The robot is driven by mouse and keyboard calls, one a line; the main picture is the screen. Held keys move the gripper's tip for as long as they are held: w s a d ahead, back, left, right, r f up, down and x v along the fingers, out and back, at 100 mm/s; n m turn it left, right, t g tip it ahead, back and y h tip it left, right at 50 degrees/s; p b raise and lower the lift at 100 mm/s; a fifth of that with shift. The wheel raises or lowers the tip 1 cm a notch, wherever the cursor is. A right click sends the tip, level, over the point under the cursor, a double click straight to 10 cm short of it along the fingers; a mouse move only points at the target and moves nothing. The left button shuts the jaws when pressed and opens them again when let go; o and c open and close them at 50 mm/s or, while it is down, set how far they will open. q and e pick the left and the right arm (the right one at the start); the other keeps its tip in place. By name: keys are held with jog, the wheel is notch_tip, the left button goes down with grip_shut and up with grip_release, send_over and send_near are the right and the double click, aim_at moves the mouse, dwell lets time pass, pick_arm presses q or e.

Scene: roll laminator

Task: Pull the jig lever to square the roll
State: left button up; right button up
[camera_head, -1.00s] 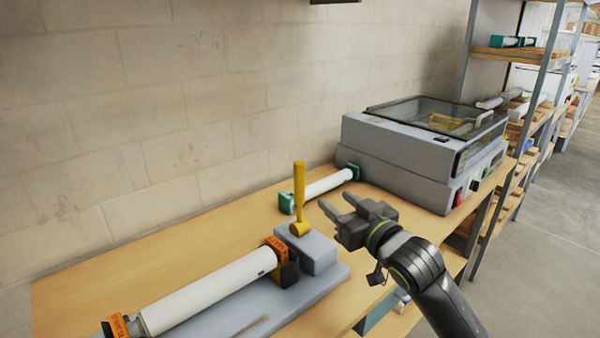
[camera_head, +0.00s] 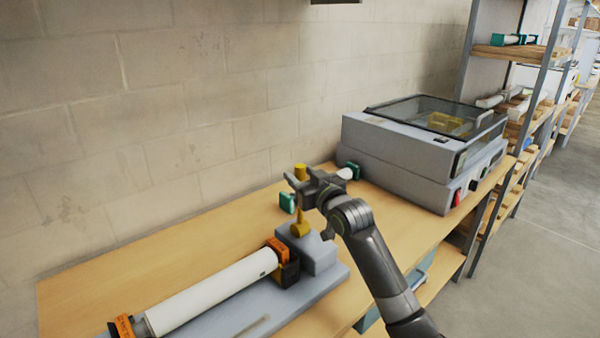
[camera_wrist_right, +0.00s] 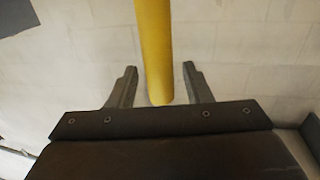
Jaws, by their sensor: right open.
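The yellow jig lever (camera_head: 300,230) stands upright on the grey block of the jig (camera_head: 318,252). My right gripper (camera_head: 296,180) is open at the lever's upper part. In the right wrist view the yellow lever (camera_wrist_right: 155,50) runs between the two spread fingers (camera_wrist_right: 155,85), with a gap on each side. A white roll (camera_head: 215,292) lies in the jig, with an orange and black end holder (camera_head: 284,262) at its right end and an orange piece (camera_head: 122,327) at its left end. My left gripper is not in view.
A second white roll with green ends (camera_head: 288,203) lies behind my right gripper, partly hidden. A grey laminator with a clear lid (camera_head: 425,140) stands at the table's right. Shelves (camera_head: 515,52) stand beyond it.

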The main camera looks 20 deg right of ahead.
jog(key=shift+w, duration=0.55)
jog(key=shift+c, duration=0.5)
grip_shut()
